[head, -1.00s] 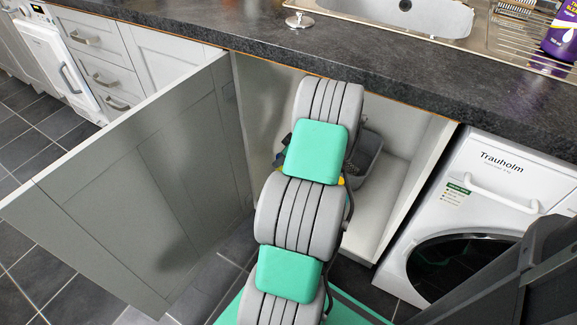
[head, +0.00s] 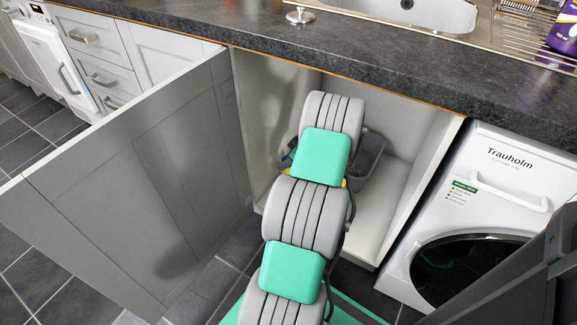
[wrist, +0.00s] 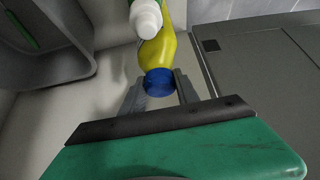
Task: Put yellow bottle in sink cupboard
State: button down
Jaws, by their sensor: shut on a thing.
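The yellow bottle (wrist: 157,50), with a blue cap (wrist: 159,82), is at the top centre of the wrist view. My gripper (wrist: 158,92) is shut on it at the cap end, one finger on each side. The sink cupboard (head: 390,200) stands open under the worktop in the head view, its grey door (head: 130,180) swung out to the left. My arm reaches into it and hides my gripper and most of the bottle there. Whether the bottle touches the cupboard floor I cannot tell.
A white-topped bottle (wrist: 147,18) partly overlaps the yellow bottle in the wrist view. A grey tub (wrist: 45,60) stands to the left there, and it shows right of my arm in the head view (head: 366,160). A washing machine (head: 480,200) stands right of the cupboard.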

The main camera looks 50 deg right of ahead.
jog(key=shift+d+f+b, duration=0.25)
jog(key=shift+f+b, duration=0.3)
jog(key=shift+f, duration=0.65)
jog(key=shift+w+d, duration=0.1)
jog(key=shift+d, duration=0.1)
jog(key=shift+r, duration=0.1)
jog(key=shift+f, duration=0.25)
jog(key=c, duration=0.9)
grip_release()
